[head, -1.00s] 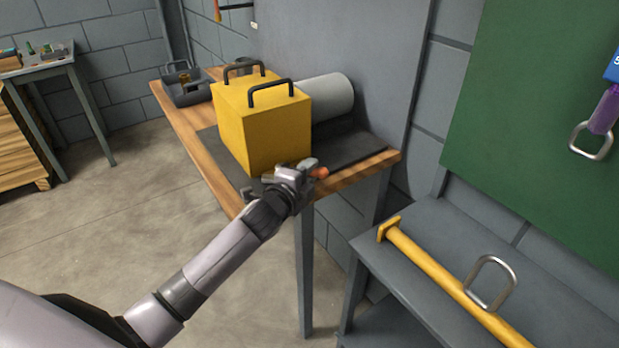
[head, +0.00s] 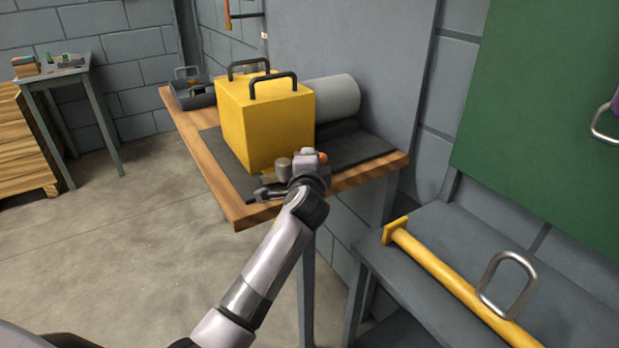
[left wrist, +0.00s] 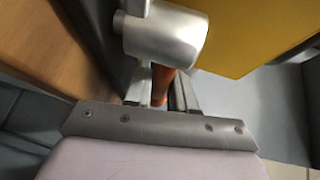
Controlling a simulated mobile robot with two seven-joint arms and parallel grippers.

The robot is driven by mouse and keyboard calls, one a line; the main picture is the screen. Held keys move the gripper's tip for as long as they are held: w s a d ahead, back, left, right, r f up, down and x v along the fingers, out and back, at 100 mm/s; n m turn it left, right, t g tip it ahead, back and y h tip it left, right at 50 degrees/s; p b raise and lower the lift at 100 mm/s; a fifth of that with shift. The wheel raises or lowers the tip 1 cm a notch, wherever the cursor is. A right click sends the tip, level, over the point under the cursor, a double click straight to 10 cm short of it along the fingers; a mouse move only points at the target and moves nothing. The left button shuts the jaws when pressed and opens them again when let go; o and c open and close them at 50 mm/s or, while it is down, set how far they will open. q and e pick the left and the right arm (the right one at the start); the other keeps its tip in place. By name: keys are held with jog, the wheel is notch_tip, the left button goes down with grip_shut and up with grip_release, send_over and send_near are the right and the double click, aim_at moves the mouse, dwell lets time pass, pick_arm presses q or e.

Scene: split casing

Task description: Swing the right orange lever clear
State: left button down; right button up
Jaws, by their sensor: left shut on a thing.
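The yellow casing (head: 265,128) stands on a dark mat on the wooden bench, with two black handles on top. The orange lever (head: 322,157) shows as a small tip beside my left gripper (head: 309,163), low at the casing's front right. In the left wrist view, the orange lever (left wrist: 160,84) lies between the two fingers of my left gripper (left wrist: 161,90), which is shut on it. A silver cylindrical part (left wrist: 165,36) sits just beyond the fingers and hides the lever's far end. My right gripper is not in view.
A grey cylinder (head: 337,97) lies behind the casing. The dark mat (head: 350,150) is bare to the right. A dark tray (head: 193,92) sits at the bench's far left. A lower grey bench at right holds a yellow bar (head: 435,268) and a metal loop handle (head: 509,284).

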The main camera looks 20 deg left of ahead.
pick_arm(q)
jog(key=shift+w+a+f+n+g+y+b, duration=0.25)
jog(key=shift+n+g+y+b, duration=0.2)
jog(key=shift+y+b, duration=0.25)
jog(key=shift+a+r+n+g+y+b, duration=0.15)
jog(key=shift+a+n+g+y+b, duration=0.1)
jog(key=shift+n+y+b, duration=0.4)
jog(key=c, duration=1)
grip_release()
